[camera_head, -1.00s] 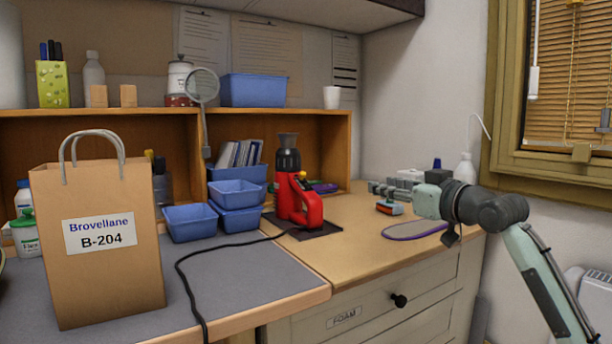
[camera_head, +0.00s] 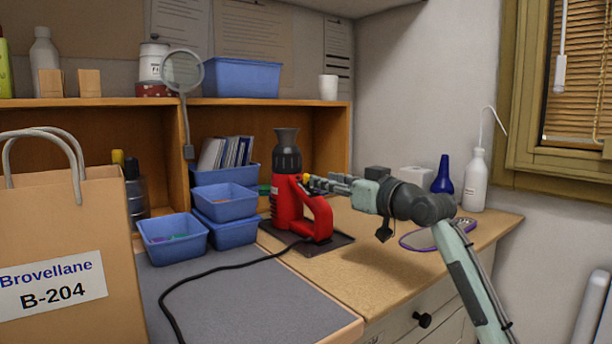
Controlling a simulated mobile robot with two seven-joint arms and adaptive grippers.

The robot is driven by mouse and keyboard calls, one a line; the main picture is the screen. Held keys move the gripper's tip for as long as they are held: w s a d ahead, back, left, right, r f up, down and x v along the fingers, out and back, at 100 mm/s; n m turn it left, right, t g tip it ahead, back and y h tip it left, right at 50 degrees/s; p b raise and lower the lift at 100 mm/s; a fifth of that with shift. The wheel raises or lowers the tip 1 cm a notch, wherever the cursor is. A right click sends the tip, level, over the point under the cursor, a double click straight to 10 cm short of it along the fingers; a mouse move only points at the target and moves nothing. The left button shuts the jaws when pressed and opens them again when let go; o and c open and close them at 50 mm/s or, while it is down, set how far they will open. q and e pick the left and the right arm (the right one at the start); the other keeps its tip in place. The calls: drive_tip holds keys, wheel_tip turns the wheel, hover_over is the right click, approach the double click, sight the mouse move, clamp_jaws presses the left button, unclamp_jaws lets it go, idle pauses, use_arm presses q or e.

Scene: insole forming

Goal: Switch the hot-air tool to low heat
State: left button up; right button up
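The red hot-air tool (camera_head: 288,203) with a dark nozzle stands upright, nozzle up, on a dark mat (camera_head: 335,244) on the wooden bench top. Its black cord runs off to the left. A small yellow part (camera_head: 305,177) shows near the top of its handle. My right gripper (camera_head: 312,182) reaches in from the right, its fingertips at or very close to this yellow part. Whether they touch it cannot be told. The fingers look close together, but any gap between them is too small to see. My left gripper is not in view.
Blue bins (camera_head: 225,201) stand left of the tool. A paper bag (camera_head: 75,262) labelled B-204 stands at the left front. A white wash bottle (camera_head: 475,181), a blue bottle (camera_head: 443,176) and a purple-edged item (camera_head: 425,238) are at the right. The grey mat (camera_head: 240,300) in front is mostly clear.

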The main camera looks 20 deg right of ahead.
sight(308, 176)
drive_tip(key=x, duration=0.5)
drive_tip(key=shift+w+a+p, duration=0.2)
drive_tip(key=shift+w+p, duration=0.1)
drive_tip(key=shift+p, duration=0.05)
drive_tip(key=shift+w, duration=0.15)
drive_tip(key=shift+c, duration=0.2)
clamp_jaws()
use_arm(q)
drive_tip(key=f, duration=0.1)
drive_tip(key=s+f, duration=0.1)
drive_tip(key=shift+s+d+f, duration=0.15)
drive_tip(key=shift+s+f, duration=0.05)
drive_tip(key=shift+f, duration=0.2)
